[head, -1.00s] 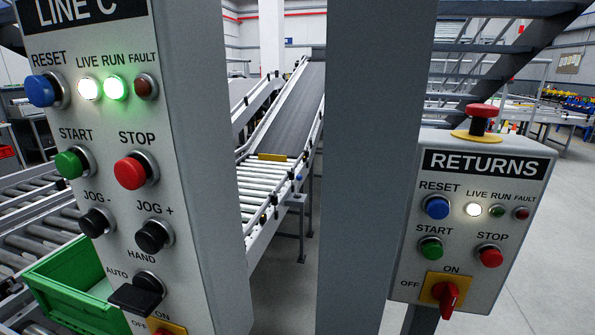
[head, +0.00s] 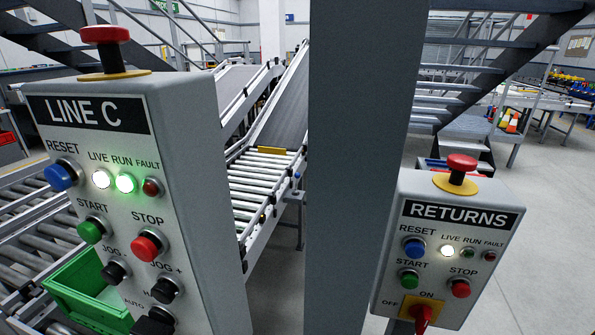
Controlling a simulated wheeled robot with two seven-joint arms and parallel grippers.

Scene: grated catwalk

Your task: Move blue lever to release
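I see no blue lever in the head view. The blue controls that show are round reset buttons: one (head: 63,174) on the LINE C panel (head: 190,200) at the left, and one (head: 414,248) on the RETURNS panel (head: 480,240) at the right. A small blue part (head: 297,174) sits on the side rail of the roller conveyor, too small to make out. The LINE C panel also has a black selector (head: 153,322) at the bottom edge, and the RETURNS panel a red rotary switch (head: 421,318). Neither of my grippers is in view.
A wide grey post (head: 355,170) stands between the panels and hides part of the scene. Behind it a roller conveyor (head: 262,175) meets an inclined belt (head: 283,115). A green crate (head: 90,295) is at lower left. Metal stairs (head: 450,90) and open floor (head: 540,230) lie to the right.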

